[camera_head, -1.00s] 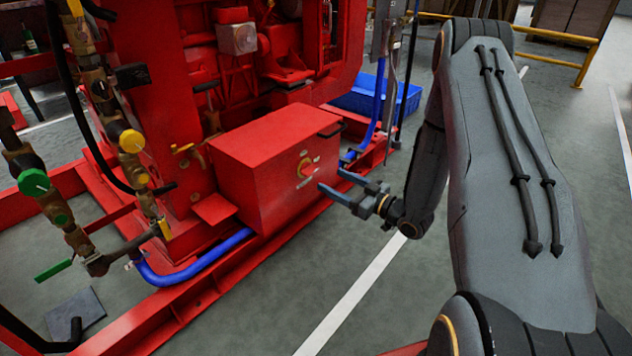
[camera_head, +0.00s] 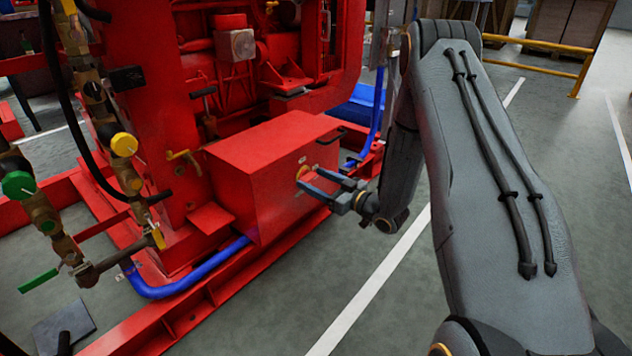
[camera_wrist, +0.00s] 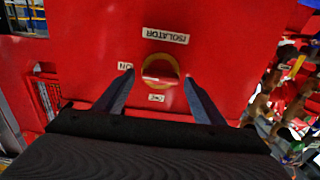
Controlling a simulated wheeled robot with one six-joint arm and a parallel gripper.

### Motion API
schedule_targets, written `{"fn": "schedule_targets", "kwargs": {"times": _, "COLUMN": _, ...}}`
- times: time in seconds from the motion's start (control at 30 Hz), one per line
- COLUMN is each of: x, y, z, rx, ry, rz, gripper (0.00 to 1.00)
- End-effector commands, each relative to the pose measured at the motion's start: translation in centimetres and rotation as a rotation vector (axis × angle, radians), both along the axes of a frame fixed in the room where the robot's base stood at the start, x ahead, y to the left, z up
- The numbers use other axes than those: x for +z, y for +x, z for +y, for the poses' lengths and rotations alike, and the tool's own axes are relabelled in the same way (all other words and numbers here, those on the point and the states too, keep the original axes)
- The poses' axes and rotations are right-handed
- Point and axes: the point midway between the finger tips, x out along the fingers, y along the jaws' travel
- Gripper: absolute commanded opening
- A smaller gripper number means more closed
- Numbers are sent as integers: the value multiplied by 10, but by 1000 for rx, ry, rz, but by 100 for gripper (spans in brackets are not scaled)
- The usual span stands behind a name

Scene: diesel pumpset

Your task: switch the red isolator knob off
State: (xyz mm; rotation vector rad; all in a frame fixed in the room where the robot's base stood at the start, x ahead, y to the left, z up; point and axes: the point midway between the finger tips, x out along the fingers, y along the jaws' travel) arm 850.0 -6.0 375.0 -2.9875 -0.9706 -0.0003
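The red isolator knob (camera_wrist: 160,76) sits in a yellow ring on the front of a red box (camera_head: 255,150). In the wrist view, an ISOLATOR label (camera_wrist: 165,35) is above it, an ON label (camera_wrist: 125,66) to its left and another small label (camera_wrist: 156,98) just below. The knob's handle looks roughly crosswise there. My gripper (camera_wrist: 158,78) is open, with one finger on each side of the knob; I cannot tell if they touch it. In the head view, my gripper (camera_head: 309,178) is at the box front and partly hides the knob (camera_head: 304,172).
The red engine frame (camera_head: 185,325) runs along the floor below the box. Brass valves with yellow (camera_head: 124,144) and green (camera_head: 18,185) handles stand at the left. A blue hose (camera_head: 190,281) bends below the box. The floor to the right is clear up to a yellow rail (camera_head: 540,68).

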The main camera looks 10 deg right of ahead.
Motion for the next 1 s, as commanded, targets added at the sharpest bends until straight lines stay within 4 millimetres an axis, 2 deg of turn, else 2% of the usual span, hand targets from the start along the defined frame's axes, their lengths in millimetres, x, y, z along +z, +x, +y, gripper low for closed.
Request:
{"fn": "schedule_targets", "kwargs": {"times": 0.03, "x": 0, "y": 0, "z": 0, "rx": 0, "ry": 0, "rz": 0, "gripper": 54}}
{"fn": "schedule_targets", "kwargs": {"times": 0.2, "x": 0, "y": 0, "z": 0, "rx": 0, "ry": 0, "rz": 0, "gripper": 25}}
{"fn": "schedule_targets", "kwargs": {"times": 0.57, "x": 0, "y": -1, "z": 0, "rx": 0, "ry": -43, "rz": -30, "gripper": 24}}
{"fn": "schedule_targets", "kwargs": {"times": 1.0, "x": 1, "y": -3, "z": 2, "rx": 1, "ry": -318, "rz": -227, "gripper": 24}}
